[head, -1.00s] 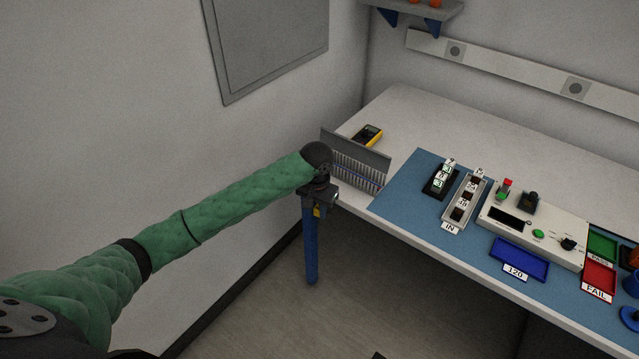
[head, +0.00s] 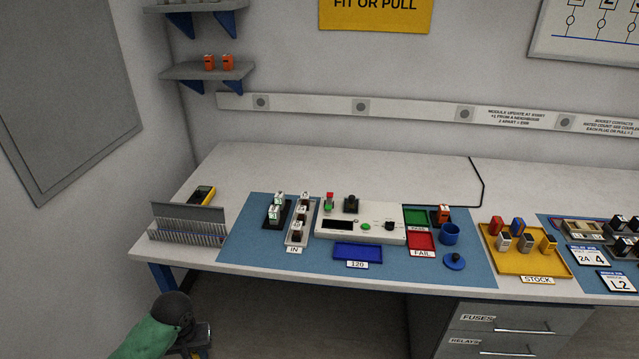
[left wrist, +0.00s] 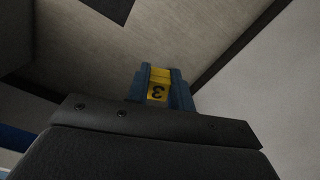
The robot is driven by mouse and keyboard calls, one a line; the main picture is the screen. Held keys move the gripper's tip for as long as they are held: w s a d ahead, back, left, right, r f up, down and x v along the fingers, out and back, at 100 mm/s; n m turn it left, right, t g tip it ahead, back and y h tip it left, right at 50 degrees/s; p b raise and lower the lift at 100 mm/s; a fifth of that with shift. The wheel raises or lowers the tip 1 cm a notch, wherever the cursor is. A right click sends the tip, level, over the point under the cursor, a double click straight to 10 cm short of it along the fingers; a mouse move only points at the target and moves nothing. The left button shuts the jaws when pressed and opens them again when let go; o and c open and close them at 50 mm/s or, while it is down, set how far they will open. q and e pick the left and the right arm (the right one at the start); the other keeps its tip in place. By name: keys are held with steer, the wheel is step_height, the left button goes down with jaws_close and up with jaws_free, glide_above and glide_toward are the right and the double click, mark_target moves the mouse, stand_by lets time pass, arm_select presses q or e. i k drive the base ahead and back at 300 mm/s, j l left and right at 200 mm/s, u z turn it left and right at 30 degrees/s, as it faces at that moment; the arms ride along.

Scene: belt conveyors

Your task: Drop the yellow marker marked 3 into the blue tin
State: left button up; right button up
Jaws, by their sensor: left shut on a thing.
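My left gripper (left wrist: 160,90) is shut on the yellow marker (left wrist: 157,93), whose face with a 3 shows between the blue fingers in the left wrist view. In the head view my left gripper (head: 195,354) is at the bottom edge, in front of and below the table, with the jaws mostly cut off. The blue tin (head: 450,235) stands upright on the blue mat, right of the red FAIL tray and well to the right of the gripper. A round blue lid with a dark knob (head: 455,262) lies in front of the tin. My right gripper is not in view.
The table's front edge lies between my left gripper and the tin. A grey rack (head: 188,225) stands at the left end. A test box (head: 360,222), blue 120 tray (head: 357,251), red FAIL tray (head: 421,241) and yellow STOCK tray (head: 530,262) occupy the table. Its back is clear.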

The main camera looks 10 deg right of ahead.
mark_target(447, 238)
steer(key=k+l, duration=0.1)
steer(key=l, duration=0.45)
steer(key=k+l, duration=0.1)
steer(key=l, duration=0.5)
steer(key=k+l, duration=0.1)
steer(key=l, duration=1.05)
steer(key=k, duration=0.05)
